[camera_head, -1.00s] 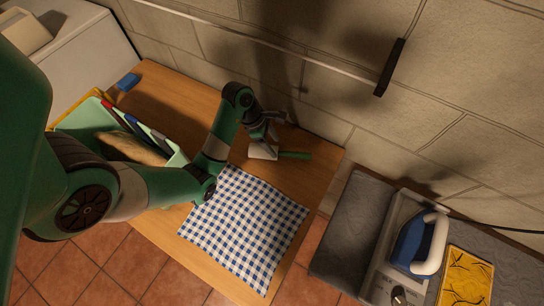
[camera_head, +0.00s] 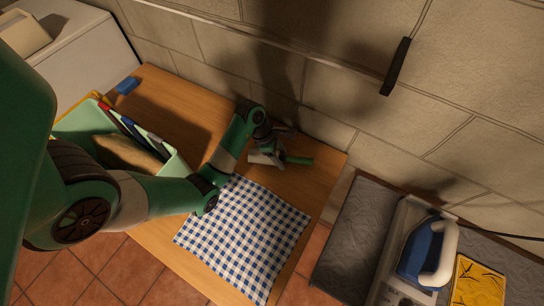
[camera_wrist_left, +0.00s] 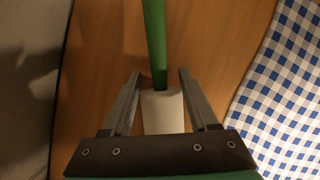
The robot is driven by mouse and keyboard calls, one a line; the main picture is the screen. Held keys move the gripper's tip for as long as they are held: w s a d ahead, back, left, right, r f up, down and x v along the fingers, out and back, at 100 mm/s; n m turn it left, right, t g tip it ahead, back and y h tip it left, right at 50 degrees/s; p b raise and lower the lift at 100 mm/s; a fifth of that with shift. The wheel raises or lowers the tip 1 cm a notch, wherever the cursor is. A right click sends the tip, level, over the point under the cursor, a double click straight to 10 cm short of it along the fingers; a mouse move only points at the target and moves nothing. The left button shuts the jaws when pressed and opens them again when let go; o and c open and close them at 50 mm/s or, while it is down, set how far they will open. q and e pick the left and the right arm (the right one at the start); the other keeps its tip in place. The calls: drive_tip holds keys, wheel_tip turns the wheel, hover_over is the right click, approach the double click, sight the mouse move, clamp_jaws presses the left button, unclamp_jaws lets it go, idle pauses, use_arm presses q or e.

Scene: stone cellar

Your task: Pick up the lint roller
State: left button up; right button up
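The lint roller (camera_head: 298,160) has a green handle and a white roller head and lies on the wooden table near the wall. My left gripper (camera_head: 276,160) is over its white end. In the left wrist view the white head (camera_wrist_left: 163,112) sits between the two fingers of my left gripper (camera_wrist_left: 159,78), with a visible gap on each side. The fingers are apart and the green handle points away from the gripper. How high the fingers are above the table is hard to tell. My right gripper is in neither view.
A blue checked cloth (camera_head: 245,235) lies just in front of the roller. A pale green bin (camera_head: 178,163) stands to the left, with a blue block (camera_head: 127,85) behind it. The stone wall is close behind. A blue iron (camera_head: 420,252) rests on a separate surface at right.

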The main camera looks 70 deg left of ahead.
sight(285, 157)
use_arm(q)
clamp_jaws()
drive_tip(key=shift+r+p, duration=0.3)
drive_tip(key=shift+r, duration=0.25)
wheel_tip(285, 157, up, 3)
drive_tip(key=shift+f+p, duration=0.1)
drive_tip(key=shift+p, duration=0.5)
drive_tip(key=s+d+r+p, duration=0.7)
drive_tip(key=d+r+p, duration=0.2)
drive_tip(key=d, duration=0.3)
